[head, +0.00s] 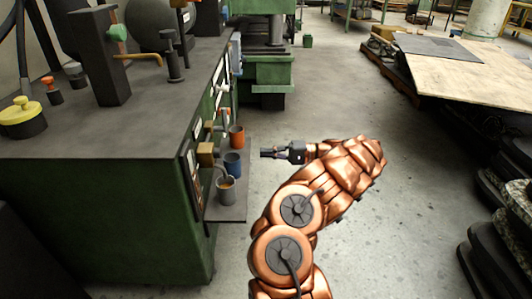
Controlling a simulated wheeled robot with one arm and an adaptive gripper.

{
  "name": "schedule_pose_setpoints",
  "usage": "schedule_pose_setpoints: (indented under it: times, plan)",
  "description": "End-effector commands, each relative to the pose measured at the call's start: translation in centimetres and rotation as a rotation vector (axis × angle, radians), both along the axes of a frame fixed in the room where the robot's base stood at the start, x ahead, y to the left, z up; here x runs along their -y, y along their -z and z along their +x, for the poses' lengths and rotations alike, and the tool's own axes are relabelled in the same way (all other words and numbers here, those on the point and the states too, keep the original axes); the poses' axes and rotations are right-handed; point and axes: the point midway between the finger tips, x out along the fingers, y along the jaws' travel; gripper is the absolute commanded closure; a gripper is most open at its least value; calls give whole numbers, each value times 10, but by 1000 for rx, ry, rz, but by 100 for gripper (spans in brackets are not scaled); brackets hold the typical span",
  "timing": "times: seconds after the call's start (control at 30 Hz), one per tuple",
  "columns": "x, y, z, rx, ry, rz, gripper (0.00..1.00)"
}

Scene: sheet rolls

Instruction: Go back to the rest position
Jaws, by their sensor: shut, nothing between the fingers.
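My gripper (266,153) is at the end of my copper-coloured arm, in the middle of the head view. It points left, toward the green machine (152,228), and its fingers are shut and empty. It hovers in open air just right of a small side shelf (231,207) on the machine and appears apart from everything there. My arm is bent, with its upper links to the right of the gripper.
The shelf holds an orange cup (237,137), a blue cup (233,163) and a grey cup (226,191). Plywood sheets (465,70) lie on a stack at right. Dark stacked pieces (485,262) stand at the right edge. The concrete floor (335,90) between is clear.

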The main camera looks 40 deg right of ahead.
Motion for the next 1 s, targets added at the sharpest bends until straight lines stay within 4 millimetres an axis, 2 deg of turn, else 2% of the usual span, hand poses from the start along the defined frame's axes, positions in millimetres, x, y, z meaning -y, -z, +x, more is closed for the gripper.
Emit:
schedule_pose_setpoints:
  times: [0.33,0.47,0.57,0.77,0.9,1.0]
  plan:
    - [0,0,0,-1,0,-1,100]
    - [-11,-14,7,-1,-27,2,100]
    - [-37,-44,20,-3,-86,1,100]
    - [-123,-120,45,-37,-277,-16,100]
    - [-184,-166,49,-77,-405,-54,100]
    - [-228,-197,44,-108,-494,-91,100]
